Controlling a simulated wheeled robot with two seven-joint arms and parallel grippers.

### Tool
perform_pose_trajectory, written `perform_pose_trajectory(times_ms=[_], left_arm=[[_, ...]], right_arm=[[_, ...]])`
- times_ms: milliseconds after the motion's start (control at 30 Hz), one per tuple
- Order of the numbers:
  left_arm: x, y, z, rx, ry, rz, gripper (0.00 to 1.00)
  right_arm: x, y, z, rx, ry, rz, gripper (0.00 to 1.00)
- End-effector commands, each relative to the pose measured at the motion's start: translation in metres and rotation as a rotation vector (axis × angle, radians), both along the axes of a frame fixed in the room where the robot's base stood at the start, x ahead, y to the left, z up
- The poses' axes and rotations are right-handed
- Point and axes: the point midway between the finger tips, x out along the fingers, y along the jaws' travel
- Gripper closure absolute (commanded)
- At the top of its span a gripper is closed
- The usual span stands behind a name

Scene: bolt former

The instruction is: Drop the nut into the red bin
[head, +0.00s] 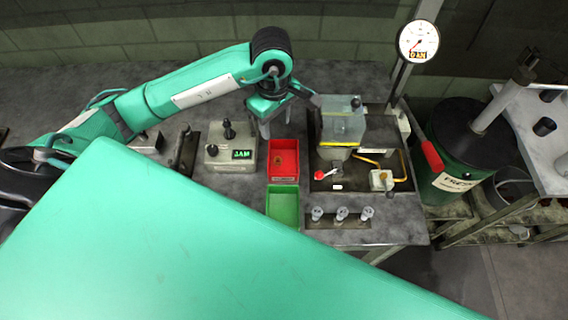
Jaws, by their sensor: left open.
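The red bin (284,179) stands on the bench near the middle, directly behind the green bin (283,207). A small brownish piece (278,160) shows inside the red bin; it looks like the nut, but it is too small to be sure. My left gripper (276,126) points down just behind and above the red bin. Its fingers are apart, and I see nothing between them. My right gripper does not show.
A grey control box (231,150) with a lit JAM display stands left of the red bin. The machine with a clear guard (342,124) stands right of it. Several bolts stand in a rack (340,221) in front. A pressure gauge (418,41) rises behind.

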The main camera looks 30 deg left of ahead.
Motion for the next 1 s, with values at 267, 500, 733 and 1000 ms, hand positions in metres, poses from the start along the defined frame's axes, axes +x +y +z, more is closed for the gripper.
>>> perform_pose_trajectory(times_ms=[267,500,733,1000], left_arm=[[0.001,0.0,0.049,0.001,-0.006,-0.002,0.54],[0.001,0.0,0.076,0.001,-0.003,-0.001,0.54],[0.0,0.0,0.088,0.001,-0.001,-0.001,0.54],[0.0,0.0,0.089,0.0,0.0,0.0,0.54]], right_arm=[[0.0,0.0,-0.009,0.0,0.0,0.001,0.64],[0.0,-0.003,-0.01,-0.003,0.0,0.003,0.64],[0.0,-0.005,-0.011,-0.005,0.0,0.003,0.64],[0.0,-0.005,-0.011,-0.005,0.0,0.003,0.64]])
